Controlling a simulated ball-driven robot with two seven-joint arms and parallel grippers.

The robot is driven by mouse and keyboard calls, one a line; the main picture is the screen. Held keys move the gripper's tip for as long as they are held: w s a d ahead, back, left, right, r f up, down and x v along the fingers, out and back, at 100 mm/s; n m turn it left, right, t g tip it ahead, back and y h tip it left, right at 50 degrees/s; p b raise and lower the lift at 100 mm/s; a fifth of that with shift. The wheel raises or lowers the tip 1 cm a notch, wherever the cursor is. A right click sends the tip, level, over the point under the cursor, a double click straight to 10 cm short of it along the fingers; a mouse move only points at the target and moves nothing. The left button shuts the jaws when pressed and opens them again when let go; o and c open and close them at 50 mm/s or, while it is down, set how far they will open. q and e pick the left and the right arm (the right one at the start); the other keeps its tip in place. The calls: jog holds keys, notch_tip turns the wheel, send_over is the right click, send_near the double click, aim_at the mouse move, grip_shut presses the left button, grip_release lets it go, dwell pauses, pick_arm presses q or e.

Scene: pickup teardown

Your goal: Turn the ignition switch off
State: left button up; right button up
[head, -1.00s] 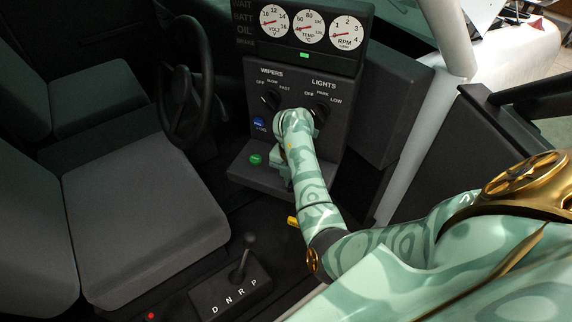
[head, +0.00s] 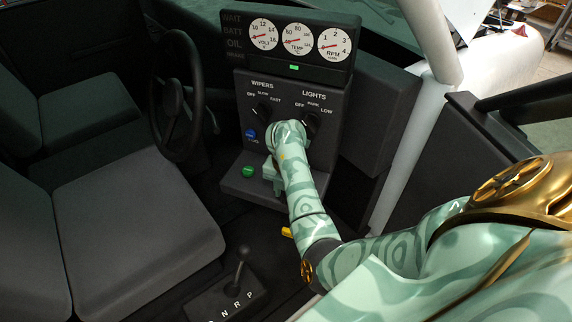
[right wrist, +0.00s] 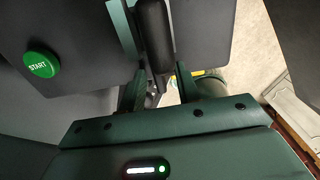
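My right arm reaches down to the lower dash panel, and my right gripper (head: 272,187) is at the ledge just right of the green START button (head: 248,171). In the right wrist view, the two fingers of this gripper (right wrist: 157,75) stand on either side of a black knob (right wrist: 153,32) and appear to touch it. I take this knob for the ignition switch; no label on it shows, and my arm hides it in the head view. The START button (right wrist: 41,64) is to its left in the wrist view. My left gripper is out of view.
Above are the wipers knob (head: 262,110), lights knob (head: 311,122), a blue button (head: 251,134) and gauges (head: 298,39). The steering wheel (head: 157,105) is left; the gear selector (head: 236,270) and seat (head: 140,215) are below. A yellow part (head: 287,232) lies near my forearm.

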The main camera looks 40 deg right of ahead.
notch_tip(320, 180, up, 16)
jog(key=p, duration=0.8)
jog(key=shift+r, duration=0.2)
